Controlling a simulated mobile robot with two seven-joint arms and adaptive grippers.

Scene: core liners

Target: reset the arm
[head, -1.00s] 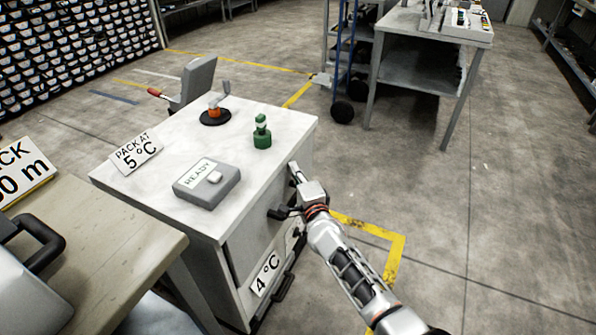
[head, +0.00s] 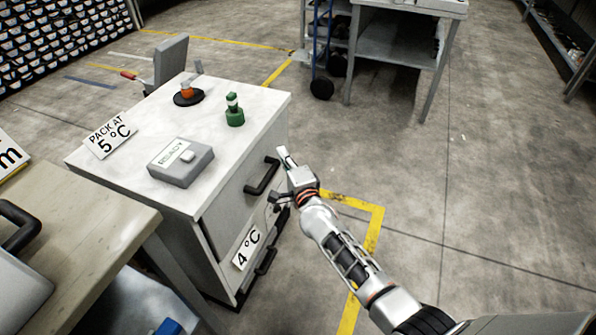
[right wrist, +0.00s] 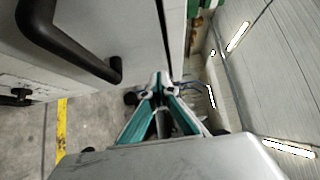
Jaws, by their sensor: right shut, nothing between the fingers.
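My right arm comes in from the lower right of the head view. My right gripper (head: 284,155) is shut and empty, beside the right edge of the white-topped cabinet (head: 245,105), near a black drawer handle (head: 262,176). In the right wrist view the gripper's fingertips (right wrist: 160,78) meet at the centre, with a black handle (right wrist: 70,40) at the upper left, apart from the fingers. My left gripper is not in view.
A wooden-topped table (head: 90,225) stands at left. Floor at right is clear.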

